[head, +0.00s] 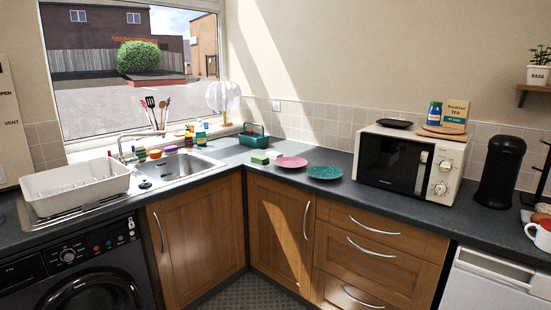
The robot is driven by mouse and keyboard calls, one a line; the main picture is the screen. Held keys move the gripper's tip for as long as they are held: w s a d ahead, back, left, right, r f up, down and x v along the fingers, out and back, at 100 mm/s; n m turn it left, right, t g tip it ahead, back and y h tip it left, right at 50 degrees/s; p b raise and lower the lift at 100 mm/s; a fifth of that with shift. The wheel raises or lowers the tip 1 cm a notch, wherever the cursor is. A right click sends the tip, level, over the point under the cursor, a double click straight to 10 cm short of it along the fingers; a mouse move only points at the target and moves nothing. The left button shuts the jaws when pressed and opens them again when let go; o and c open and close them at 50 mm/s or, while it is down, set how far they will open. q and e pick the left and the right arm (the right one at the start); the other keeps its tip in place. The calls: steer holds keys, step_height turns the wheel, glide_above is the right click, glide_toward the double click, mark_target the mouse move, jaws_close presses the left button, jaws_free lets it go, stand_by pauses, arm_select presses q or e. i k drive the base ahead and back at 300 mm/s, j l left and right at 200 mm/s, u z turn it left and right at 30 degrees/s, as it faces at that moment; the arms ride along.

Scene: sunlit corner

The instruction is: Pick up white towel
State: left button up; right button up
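A white, cloth-like thing (223,97), which looks like the white towel, hangs at the right end of the windowsill, in front of the window's right edge. It seems to hang from a thin stand, whose details are too small to tell. Neither of my grippers shows in the head view.
Below it, a green caddy (253,136), a pink plate (291,162) and a teal plate (325,172) are on the dark counter (224,151). The sink (177,166) and white dish rack (75,187) are left. The microwave (410,162) stands right.

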mark_target(273, 155)
steer(key=i+l+u, duration=0.2)
steer(key=i, duration=0.25)
steer(key=i+l+u, duration=0.15)
steer(key=i, duration=0.3)
steer(key=i+l+u, duration=0.2)
steer(key=i+l, duration=0.15)
steer(key=i, duration=0.1)
